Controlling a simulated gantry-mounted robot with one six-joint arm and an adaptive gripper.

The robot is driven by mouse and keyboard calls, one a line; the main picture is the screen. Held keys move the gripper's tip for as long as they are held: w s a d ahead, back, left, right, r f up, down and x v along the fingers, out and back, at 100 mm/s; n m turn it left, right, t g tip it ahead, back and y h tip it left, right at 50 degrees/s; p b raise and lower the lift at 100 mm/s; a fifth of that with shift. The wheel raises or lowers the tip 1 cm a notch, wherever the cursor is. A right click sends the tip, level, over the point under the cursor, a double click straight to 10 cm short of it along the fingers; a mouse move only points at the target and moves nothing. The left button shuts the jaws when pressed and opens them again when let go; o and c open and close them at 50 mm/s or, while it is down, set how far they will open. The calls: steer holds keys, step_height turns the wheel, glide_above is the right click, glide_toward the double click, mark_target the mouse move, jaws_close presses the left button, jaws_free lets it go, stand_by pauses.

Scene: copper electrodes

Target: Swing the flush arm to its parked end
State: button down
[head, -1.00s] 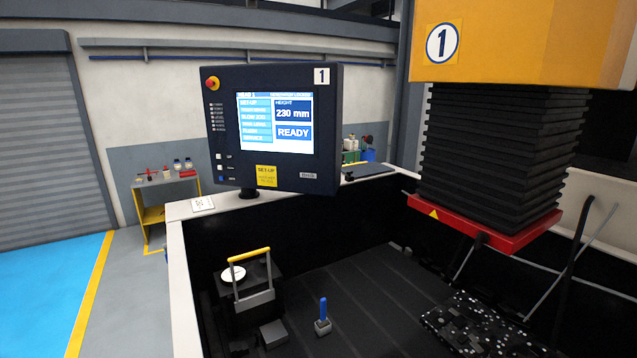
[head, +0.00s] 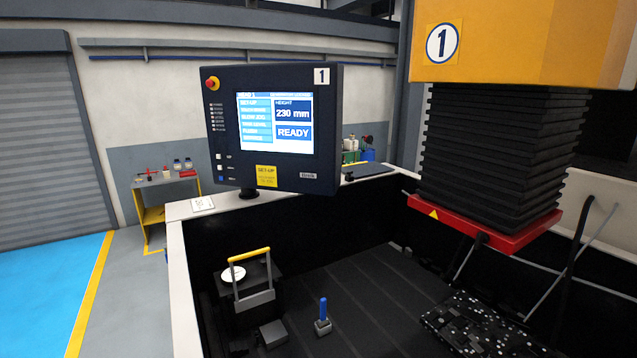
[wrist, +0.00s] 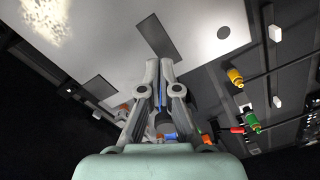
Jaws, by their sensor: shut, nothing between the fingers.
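My gripper (wrist: 159,66) shows only in the wrist view, its two fingers shut together with nothing between them. It points toward a pale flat panel (wrist: 200,30) with dark rectangles and a dark round spot. A bit of blue shows around the fingers; I cannot tell what it belongs to. I cannot single out the flush arm for sure. In the head view, thin grey rods (head: 594,242) stand by the red-rimmed machine head (head: 490,232), and a blue-handled piece (head: 323,312) stands upright on the tank floor. My gripper does not show there.
In the wrist view, a yellow fitting (wrist: 235,77) and green fitting (wrist: 253,121) sit on dark rods at the right. In the head view, a yellow-handled frame (head: 250,280) and a dark speckled block (head: 475,322) stand in the tank. A control screen (head: 274,125) rises above the rim.

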step_height(320, 180, up, 5)
steer(key=p, duration=0.5)
steer(key=shift+r, duration=0.1)
stand_by(0.3)
step_height(320, 180, up, 7)
steer(key=shift+r, duration=0.2)
stand_by(0.3)
